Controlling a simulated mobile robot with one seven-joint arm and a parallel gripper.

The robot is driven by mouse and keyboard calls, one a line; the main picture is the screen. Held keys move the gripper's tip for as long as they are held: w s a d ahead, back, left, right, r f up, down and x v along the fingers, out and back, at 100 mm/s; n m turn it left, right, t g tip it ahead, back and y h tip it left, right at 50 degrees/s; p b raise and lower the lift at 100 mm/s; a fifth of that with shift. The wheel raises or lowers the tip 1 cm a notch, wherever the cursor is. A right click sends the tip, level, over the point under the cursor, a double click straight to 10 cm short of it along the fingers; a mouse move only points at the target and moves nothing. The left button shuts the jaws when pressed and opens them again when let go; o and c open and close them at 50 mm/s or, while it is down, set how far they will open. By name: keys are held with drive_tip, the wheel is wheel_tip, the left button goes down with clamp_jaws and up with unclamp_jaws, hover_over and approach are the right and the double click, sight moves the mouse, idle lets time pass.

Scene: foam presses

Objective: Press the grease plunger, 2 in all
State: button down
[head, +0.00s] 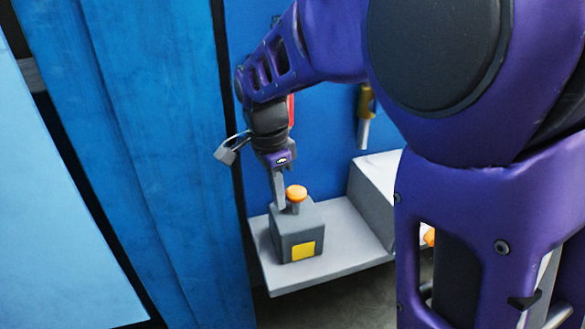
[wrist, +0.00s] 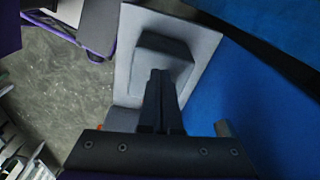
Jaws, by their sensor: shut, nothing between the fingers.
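The grease plunger has an orange cap (head: 296,193) on a short grey post. It rises from a dark grey box (head: 298,240) with a yellow label. My gripper (head: 280,205) points down, its fingers shut and empty, with the tips close to the left of the cap and post in the head view. I cannot tell whether they touch. In the wrist view my shut fingers (wrist: 160,73) overlap the box (wrist: 165,47). The cap cannot be made out there and may be behind the fingers.
The box stands on a pale grey shelf (head: 335,265) against a blue wall, with a raised grey block (head: 377,190) at right. A yellow-handled tool (head: 365,112) is on the wall. A blue panel (head: 170,160) stands left.

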wheel_tip(320, 180, up, 17)
drive_tip(key=a+p, duration=0.1)
drive_tip(key=p, duration=0.2)
drive_tip(key=shift+s+a+r+p, duration=0.15)
drive_tip(key=shift+s+a+p, duration=0.1)
drive_tip(key=shift+s+p, duration=0.15)
